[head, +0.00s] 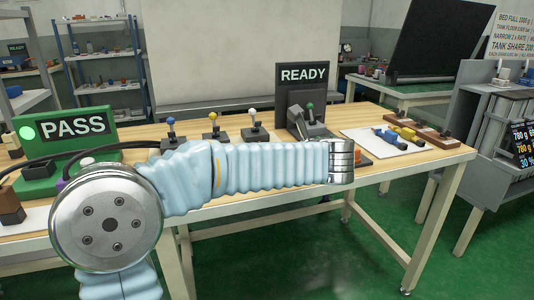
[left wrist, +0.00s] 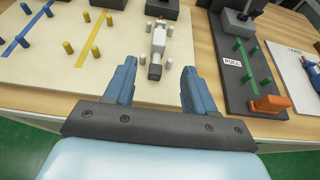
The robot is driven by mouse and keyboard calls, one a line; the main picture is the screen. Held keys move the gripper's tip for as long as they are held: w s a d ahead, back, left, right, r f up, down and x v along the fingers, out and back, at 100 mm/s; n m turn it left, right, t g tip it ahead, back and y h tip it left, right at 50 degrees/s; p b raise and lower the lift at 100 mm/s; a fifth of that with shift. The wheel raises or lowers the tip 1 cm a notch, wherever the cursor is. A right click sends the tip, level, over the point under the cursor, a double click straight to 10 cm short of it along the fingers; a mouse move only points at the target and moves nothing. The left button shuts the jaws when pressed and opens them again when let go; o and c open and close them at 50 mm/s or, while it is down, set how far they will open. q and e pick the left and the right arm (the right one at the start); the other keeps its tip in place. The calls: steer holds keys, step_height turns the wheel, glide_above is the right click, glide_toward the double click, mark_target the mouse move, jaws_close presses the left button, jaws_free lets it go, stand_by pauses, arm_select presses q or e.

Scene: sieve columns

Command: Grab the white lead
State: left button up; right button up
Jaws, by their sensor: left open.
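The white lead (left wrist: 159,38) lies on a cream board (left wrist: 115,72) in the left wrist view. It is a white plug-like piece with a dark grey end pointing toward me. Short yellow and white pegs stand near it. My left gripper (left wrist: 158,72) is open, its two blue fingers apart on either side of the lead's near end. Nothing is visibly held; I cannot tell the finger height above the board. In the head view my left arm crosses the table and hides the lead and the left fingers. My right gripper is not in view.
To the right, a dark board (left wrist: 240,95) carries a green strip, a PULL label and an orange piece (left wrist: 270,103). Blue (left wrist: 25,32) and yellow (left wrist: 96,35) lines lie left on the cream board. Levers and a READY sign (head: 303,74) stand behind my arm.

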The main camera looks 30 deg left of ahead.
arm_select(q)
steer(key=x, duration=1.2)
steer(key=shift+a+f+p, duration=0.15)
steer(key=shift+p, duration=0.25)
steer(key=shift+c, duration=0.4)
jaws_close()
